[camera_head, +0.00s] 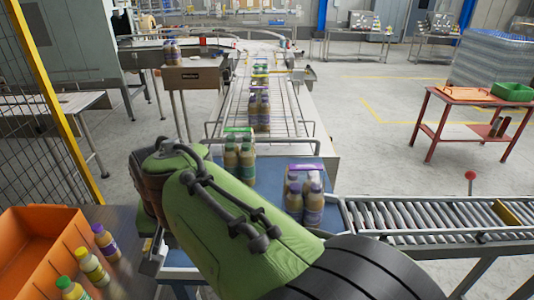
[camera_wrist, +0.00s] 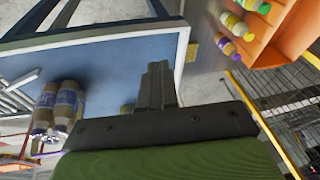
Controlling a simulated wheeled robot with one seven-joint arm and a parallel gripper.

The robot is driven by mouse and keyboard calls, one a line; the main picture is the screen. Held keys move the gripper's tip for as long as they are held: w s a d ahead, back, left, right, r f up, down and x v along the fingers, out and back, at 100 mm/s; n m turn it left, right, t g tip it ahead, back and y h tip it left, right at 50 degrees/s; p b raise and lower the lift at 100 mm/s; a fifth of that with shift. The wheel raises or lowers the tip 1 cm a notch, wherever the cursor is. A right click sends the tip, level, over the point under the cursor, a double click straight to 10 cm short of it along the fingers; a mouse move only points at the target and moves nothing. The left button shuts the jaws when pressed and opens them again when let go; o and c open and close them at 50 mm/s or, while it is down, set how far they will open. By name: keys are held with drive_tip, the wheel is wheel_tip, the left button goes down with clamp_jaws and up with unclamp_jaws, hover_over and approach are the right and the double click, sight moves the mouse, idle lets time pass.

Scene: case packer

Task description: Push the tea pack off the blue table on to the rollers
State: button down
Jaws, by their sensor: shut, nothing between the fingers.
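A pack of brown bottles with a purple top (camera_head: 305,195) stands upright on the blue table (camera_head: 265,178), near its right edge by the rollers (camera_head: 400,216). A second pack with a green top (camera_head: 239,158) stands farther back on the left, partly behind my arm. I cannot tell from labels which is tea. In the wrist view my gripper (camera_wrist: 158,84) is shut and empty over the blue table (camera_wrist: 100,60). Purple-labelled bottles (camera_wrist: 58,106) are left of it, apart from the fingers. My arm hides the fingers in the head view.
More packs (camera_head: 259,108) stand on the conveyor behind the table. An orange crate (camera_head: 35,250) and several loose bottles (camera_head: 92,266) are at the lower left. A yellow-framed fence (camera_head: 62,110) is on the left. A red table (camera_head: 470,98) stands at the back right.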

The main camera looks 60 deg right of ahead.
drive_tip(key=w+d+f+m+g, duration=0.1)
drive_tip(key=d+f+m+g, duration=0.1)
drive_tip(key=d+m, duration=0.6)
drive_tip(key=d+f+m+g, duration=0.15)
drive_tip(key=d+m, duration=0.35)
drive_tip(key=d, duration=0.7)
drive_tip(key=s+d+f+m+g, duration=0.1)
drive_tip(key=s+d+f+m, duration=0.2)
drive_tip(key=d+m, duration=0.15)
drive_tip(key=s+d+f+m+g, duration=0.2)
drive_tip(key=s+d+f+m, duration=0.1)
drive_tip(key=d, duration=0.3)
drive_tip(key=shift+n, duration=0.25)
drive_tip(key=f+b, duration=0.2)
drive_tip(key=f, duration=0.1)
drive_tip(key=f+b, duration=0.2)
drive_tip(key=f, duration=0.1)
drive_tip(key=f+b, duration=0.3)
drive_tip(key=shift+w+f, duration=0.25)
drive_tip(key=shift+w, duration=0.05)
drive_tip(key=shift+s+r, duration=0.1)
